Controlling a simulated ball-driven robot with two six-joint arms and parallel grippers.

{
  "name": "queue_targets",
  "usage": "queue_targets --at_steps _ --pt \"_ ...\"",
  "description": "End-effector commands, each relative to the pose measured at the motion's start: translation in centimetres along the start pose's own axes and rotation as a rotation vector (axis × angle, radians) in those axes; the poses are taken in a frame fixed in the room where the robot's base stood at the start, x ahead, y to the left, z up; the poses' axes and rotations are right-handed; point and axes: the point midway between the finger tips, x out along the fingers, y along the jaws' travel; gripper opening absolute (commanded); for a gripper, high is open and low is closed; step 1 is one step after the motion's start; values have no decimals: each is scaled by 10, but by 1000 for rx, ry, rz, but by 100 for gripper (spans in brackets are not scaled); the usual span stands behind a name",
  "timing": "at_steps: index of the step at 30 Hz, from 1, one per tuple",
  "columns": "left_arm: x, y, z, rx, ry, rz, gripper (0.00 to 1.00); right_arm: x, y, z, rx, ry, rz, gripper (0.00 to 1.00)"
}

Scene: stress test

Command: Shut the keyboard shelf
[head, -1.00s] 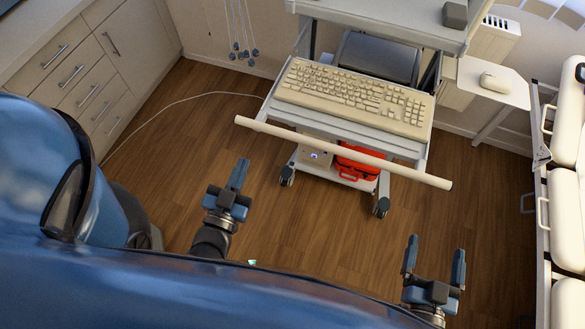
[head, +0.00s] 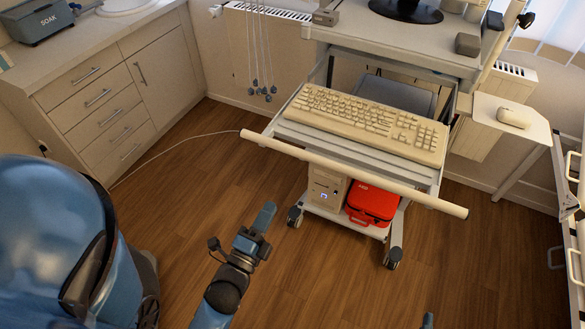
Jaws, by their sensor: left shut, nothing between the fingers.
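The keyboard shelf (head: 340,153) is pulled out toward me from under the cart's top. A beige keyboard (head: 368,122) lies on it. A long pale bar (head: 350,172) runs along the shelf's front edge and sticks out past both sides. My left gripper (head: 265,216) is shut and empty, in front of and below the bar, over the floor, apart from the shelf. Only a blue fingertip of my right gripper (head: 428,320) shows at the bottom edge; the rest is out of frame.
The wheeled cart carries a computer box (head: 325,190) and a red case (head: 371,204) low down. A mouse (head: 513,117) sits on a side tray (head: 510,128) at right. A pale cable crosses the floor. Floor before the cart is clear.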

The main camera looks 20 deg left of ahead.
Motion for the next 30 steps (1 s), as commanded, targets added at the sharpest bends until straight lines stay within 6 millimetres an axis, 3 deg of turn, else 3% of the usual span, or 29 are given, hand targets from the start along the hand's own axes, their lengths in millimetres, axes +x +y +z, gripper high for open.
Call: queue_targets --at_steps 21,30 --pt "112 -3 0 -5 1 -2 0 -1 0 -31 0 0 0 93" --pt "132 -1 0 -4 0 -1 0 -1 0 -36 0 0 0 93"
